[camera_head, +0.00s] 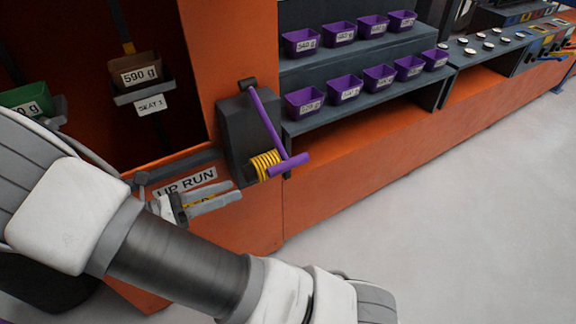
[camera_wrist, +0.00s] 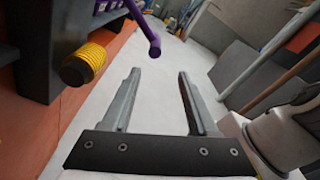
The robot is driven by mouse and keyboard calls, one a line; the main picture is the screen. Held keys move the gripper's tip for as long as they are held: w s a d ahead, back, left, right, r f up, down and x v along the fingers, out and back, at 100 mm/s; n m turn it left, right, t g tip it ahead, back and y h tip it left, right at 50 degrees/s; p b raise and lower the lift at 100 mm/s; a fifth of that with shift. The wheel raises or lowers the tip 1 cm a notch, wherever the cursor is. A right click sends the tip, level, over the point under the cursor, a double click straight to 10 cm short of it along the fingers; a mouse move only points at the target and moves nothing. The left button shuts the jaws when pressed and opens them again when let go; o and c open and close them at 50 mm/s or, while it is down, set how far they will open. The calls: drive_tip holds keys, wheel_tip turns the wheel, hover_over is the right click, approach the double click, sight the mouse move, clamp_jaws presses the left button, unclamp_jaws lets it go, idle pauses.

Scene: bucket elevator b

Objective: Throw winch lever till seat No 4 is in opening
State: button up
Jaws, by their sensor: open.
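The purple winch lever (camera_head: 266,125) sits on a dark grey housing (camera_head: 235,140) right of the opening; it slants down to a crossbar handle (camera_head: 288,166). Its end also shows at the top of the wrist view (camera_wrist: 145,30). A yellow coil (camera_head: 265,164) is beside the handle. My gripper (camera_head: 222,197) is open and empty, below and left of the handle, apart from it. In the dark opening (camera_head: 170,95), a brown bucket (camera_head: 137,78) marked 590 g sits on a seat (camera_head: 143,97) whose label seems to read SEAT 1. Seat No 4 cannot be made out.
A green bucket (camera_head: 28,100) is at the far left, partly hidden by my arm. An UP RUN sign (camera_head: 186,184) is below the opening. Several purple labelled bins (camera_head: 345,88) stand on shelves to the right. The grey floor (camera_head: 430,220) in front is clear.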

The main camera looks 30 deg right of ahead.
sight(285, 167)
drive_tip(key=shift+n+t+h, duration=0.3)
drive_tip(key=shift+n+h, duration=0.1)
drive_tip(key=d+b, duration=0.1)
drive_tip(key=d, duration=1)
drive_tip(key=w+d+f+b, duration=0.1)
drive_tip(key=d, duration=0.4)
drive_tip(key=shift+d+b, duration=0.3)
drive_tip(key=shift+d, duration=0.05)
clamp_jaws()
idle(0.4)
